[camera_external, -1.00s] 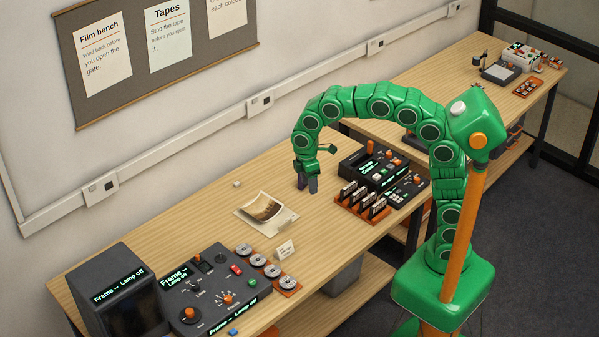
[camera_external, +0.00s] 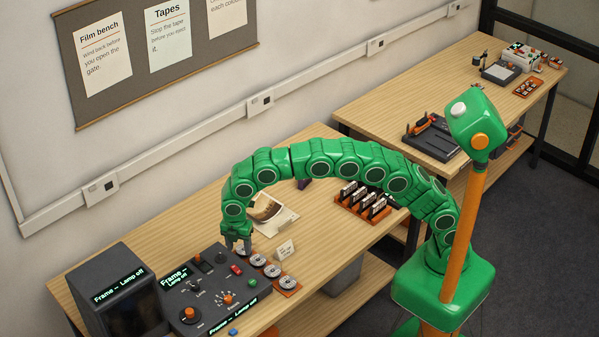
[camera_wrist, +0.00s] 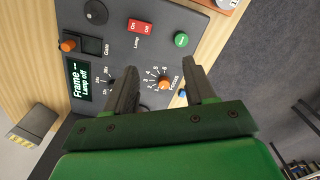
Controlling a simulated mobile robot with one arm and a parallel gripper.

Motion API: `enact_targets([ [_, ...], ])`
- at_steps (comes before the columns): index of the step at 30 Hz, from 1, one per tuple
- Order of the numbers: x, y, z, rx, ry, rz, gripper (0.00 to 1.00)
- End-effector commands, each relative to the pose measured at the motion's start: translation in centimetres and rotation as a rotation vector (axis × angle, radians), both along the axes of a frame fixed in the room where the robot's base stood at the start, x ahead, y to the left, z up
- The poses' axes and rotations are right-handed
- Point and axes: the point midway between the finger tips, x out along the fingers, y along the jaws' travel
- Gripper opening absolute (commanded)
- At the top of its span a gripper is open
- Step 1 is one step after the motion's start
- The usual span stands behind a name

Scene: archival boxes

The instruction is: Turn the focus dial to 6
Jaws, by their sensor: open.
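The focus dial (camera_external: 227,298) is a small orange knob with a fan of numbered marks on the dark control panel (camera_external: 209,293). My gripper (camera_external: 238,246) is above the panel's back right part, pointing down, apart from the dial. In the wrist view my gripper (camera_wrist: 158,68) is open and empty, and its fingers hide parts of the panel.
The panel also carries a red lamp switch (camera_wrist: 140,27), a green button (camera_wrist: 181,40), an orange-tipped gate lever (camera_wrist: 68,45) and a display (camera_wrist: 80,80) reading "Lamp off". A dark monitor (camera_external: 118,290) stands left. Several reels (camera_external: 272,271) lie right, near a small card (camera_external: 285,250).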

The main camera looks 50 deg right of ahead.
Motion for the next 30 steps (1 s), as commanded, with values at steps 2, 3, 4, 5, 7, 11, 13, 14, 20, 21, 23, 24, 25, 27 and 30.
enact_targets([
  [2, -0.9, 2.6, -1.5, 0.001, 0.003, 0.069, 0.55],
  [3, -1.4, 3.8, -2.0, 0.004, 0.002, 0.105, 0.55],
  [4, -1.7, 4.6, -2.3, 0.007, 0.0, 0.129, 0.55],
  [5, -2.0, 5.4, -2.7, 0.01, -0.001, 0.153, 0.55],
  [7, -2.7, 7.1, -3.6, 0.012, 0.0, 0.203, 0.55],
  [11, -3.8, 9.2, -4.7, 0.018, -0.002, 0.268, 0.55],
  [13, -4.1, 9.9, -4.9, 0.02, -0.002, 0.289, 0.55],
  [14, -4.2, 10.1, -5.0, 0.021, -0.003, 0.295, 0.55],
  [20, -4.4, 10.3, -5.7, 0.02, -0.001, 0.306, 0.55],
  [21, -4.4, 10.3, -6.0, 0.019, -0.001, 0.305, 0.55],
  [23, -4.5, 10.3, -6.6, 0.018, 0.0, 0.305, 0.55],
  [24, -4.5, 10.3, -7.0, 0.018, 0.001, 0.306, 0.55],
  [25, -4.5, 10.3, -7.3, 0.018, 0.001, 0.306, 0.55],
  [27, -4.5, 10.3, -8.3, 0.018, 0.0, 0.305, 0.55],
  [30, -4.5, 10.3, -9.7, 0.019, 0.001, 0.304, 0.55],
])
